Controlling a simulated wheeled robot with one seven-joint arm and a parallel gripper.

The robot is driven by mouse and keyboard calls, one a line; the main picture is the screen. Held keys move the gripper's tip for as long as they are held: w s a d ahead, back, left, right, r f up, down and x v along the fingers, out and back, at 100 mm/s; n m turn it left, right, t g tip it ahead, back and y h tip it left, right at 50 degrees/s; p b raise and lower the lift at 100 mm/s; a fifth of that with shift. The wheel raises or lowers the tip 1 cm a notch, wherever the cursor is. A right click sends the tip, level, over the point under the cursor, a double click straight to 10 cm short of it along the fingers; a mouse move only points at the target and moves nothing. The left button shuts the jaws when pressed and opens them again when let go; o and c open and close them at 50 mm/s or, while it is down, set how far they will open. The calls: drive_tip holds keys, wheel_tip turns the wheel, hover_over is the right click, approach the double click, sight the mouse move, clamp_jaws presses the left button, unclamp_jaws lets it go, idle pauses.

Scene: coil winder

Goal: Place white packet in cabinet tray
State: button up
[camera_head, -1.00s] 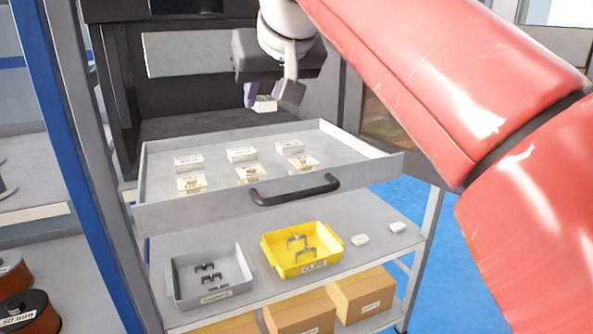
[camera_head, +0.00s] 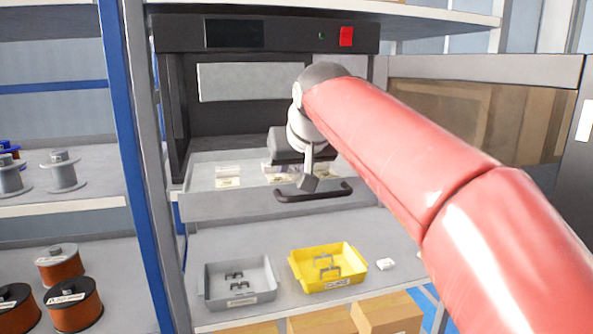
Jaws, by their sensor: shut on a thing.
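The cabinet tray (camera_head: 213,206) is a grey pulled-out drawer with a black bar handle (camera_head: 332,191) at its front. White and cream packets (camera_head: 228,170) lie in its left and middle part. The right part is largely behind my arm. Whether the held packet touches the tray floor cannot be told.
The black cabinet (camera_head: 270,32) has a red switch. On the shelf below are a grey bin (camera_head: 210,290), a yellow bin (camera_head: 342,284) and a small white packet (camera_head: 385,264). A blue post (camera_head: 135,150) and wire spools (camera_head: 73,303) stand left.

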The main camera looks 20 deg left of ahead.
drive_tip(key=shift+f, duration=0.15)
drive_tip(key=o, duration=1)
drive_tip(key=shift+s+d+r, duration=0.1)
drive_tip(key=shift+r, duration=0.3)
drive_tip(key=p+v, duration=0.1)
drive_tip(key=v, duration=1)
drive_tip(key=shift+s+d+r, duration=0.1)
drive_tip(key=shift+s+r, duration=0.05)
drive_tip(key=shift+s, duration=0.1)
